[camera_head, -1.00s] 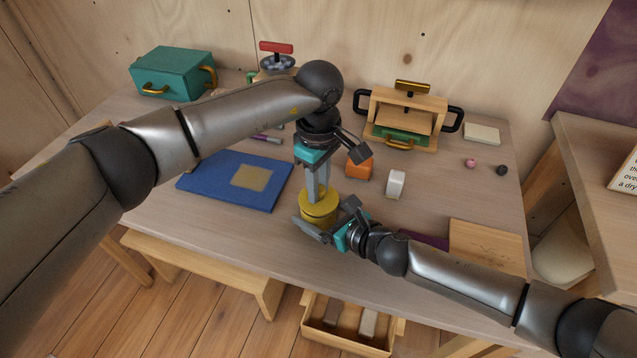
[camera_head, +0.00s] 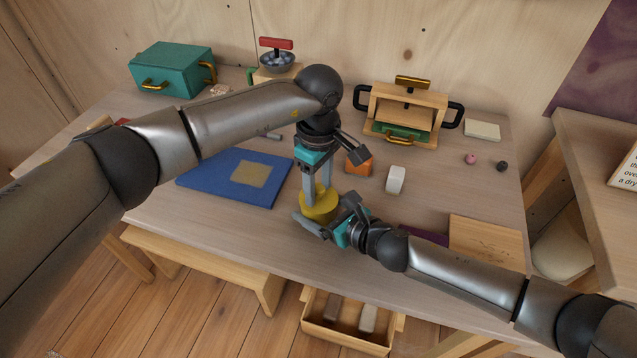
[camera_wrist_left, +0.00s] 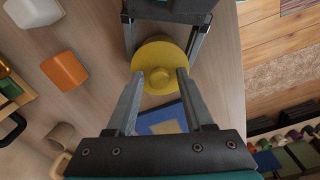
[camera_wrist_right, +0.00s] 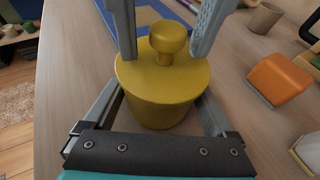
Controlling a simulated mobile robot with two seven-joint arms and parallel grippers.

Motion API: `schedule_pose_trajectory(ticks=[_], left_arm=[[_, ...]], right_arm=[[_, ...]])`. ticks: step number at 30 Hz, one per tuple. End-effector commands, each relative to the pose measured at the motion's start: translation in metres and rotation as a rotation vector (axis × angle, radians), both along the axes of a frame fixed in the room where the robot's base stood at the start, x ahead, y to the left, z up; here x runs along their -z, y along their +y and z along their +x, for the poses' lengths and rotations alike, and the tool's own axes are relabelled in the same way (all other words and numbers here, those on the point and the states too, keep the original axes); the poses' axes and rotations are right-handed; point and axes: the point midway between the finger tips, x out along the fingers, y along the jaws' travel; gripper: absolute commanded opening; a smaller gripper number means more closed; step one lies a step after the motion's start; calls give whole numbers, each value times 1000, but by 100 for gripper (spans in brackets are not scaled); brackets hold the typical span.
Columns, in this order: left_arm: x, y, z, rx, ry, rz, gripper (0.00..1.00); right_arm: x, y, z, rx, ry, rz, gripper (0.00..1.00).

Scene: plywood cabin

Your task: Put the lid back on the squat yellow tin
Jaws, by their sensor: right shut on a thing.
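The squat yellow tin (camera_head: 319,216) stands upright near the table's front edge. Its yellow lid (camera_wrist_right: 140,76) lies on top, looks level, and shows no clear gap in the right wrist view. The lid's round knob (camera_wrist_right: 168,38) points up. My left gripper (camera_head: 317,194) is above the lid, pointing down. Its fingers stand apart on either side of the knob, with space between, as the left wrist view also shows (camera_wrist_left: 159,73). My right gripper (camera_head: 324,214) is shut on the tin's body from the front right; its fingertips are partly hidden below the lid.
A blue mat (camera_head: 222,190) lies left of the tin. An orange block (camera_head: 359,164) and a white block (camera_head: 396,180) stand behind it to the right. A wooden board (camera_head: 485,243) lies at right. A wooden frame with black handles (camera_head: 406,115) and a teal box (camera_head: 172,68) stand at the back.

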Motion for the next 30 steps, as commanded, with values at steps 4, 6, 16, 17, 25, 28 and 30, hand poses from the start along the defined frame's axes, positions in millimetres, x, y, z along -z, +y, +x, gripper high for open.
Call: schedule_pose_trajectory(ticks=[4, 6, 16, 17, 25, 28, 30], left_arm=[[0, 0, 0, 0, 0, 0, 64], [0, 0, 0, 0, 0, 0, 64], [-23, 0, 2, -1, -5, -2, 64], [-29, 0, 2, 0, -5, -1, 64], [-86, 0, 1, 1, -4, -1, 64], [-102, 0, 1, -1, -4, 0, 64], [-110, 0, 1, -1, -2, 0, 64]], right_arm=[[1, 0, 0, 0, 1, -1, 0], [1, 0, 0, 0, 1, -1, 0], [1, 0, 0, 0, 1, -1, 0], [1, 0, 0, 0, 1, -1, 0], [1, 0, 0, 0, 1, -1, 0], [1, 0, 0, 0, 1, -1, 0], [1, 0, 0, 0, 1, -1, 0]])
